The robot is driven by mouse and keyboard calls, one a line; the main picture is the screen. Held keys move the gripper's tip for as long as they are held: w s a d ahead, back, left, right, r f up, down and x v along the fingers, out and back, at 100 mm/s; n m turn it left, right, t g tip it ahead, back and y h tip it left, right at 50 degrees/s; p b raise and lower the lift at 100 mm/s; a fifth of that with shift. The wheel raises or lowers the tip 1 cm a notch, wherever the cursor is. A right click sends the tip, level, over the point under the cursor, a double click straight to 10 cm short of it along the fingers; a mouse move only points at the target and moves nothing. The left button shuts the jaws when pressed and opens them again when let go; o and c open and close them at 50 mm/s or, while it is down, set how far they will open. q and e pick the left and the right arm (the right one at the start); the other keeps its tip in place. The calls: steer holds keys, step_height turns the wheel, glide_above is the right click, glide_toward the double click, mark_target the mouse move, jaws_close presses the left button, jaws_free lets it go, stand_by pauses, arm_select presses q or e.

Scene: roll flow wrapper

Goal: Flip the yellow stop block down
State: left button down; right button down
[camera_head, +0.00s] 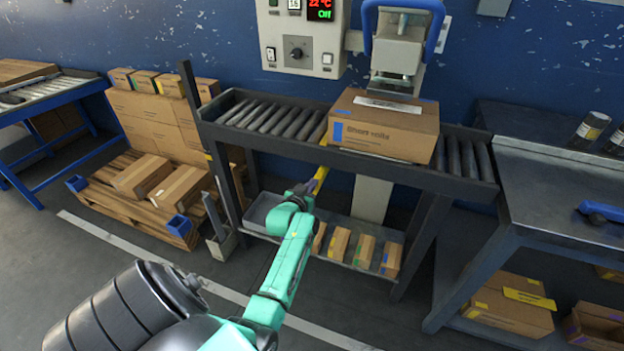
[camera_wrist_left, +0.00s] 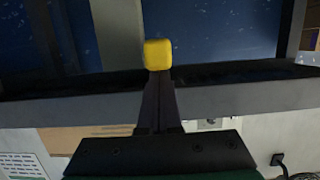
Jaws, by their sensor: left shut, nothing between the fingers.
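The yellow stop block (camera_head: 320,178) shows at the front of the roller conveyor (camera_head: 250,140), below its front rail and left of the large carton. In the left wrist view the yellow block (camera_wrist_left: 158,54) is a small rounded piece right at the tips of my fingers. My left gripper (camera_head: 308,188) is shut and empty, its fingertips close against the block. It also shows in the left wrist view (camera_wrist_left: 158,90) with both fingers together. I cannot tell whether they touch the block. My right gripper is not in view.
A large carton (camera_head: 385,124) sits on the rollers under the sealing press (camera_head: 398,55). Small cartons (camera_head: 338,243) and a grey tray (camera_head: 262,212) are on the lower shelf. A workbench (camera_head: 560,190) stands right, a loaded pallet (camera_head: 150,200) left.

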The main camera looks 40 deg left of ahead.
arm_select(q)
step_height(320, 180, up, 5)
steer(key=p, duration=0.4)
steer(key=shift+w+p, duration=0.15)
steer(key=shift+p, duration=0.25)
steer(key=f+v, duration=0.1)
steer(key=v, duration=0.9)
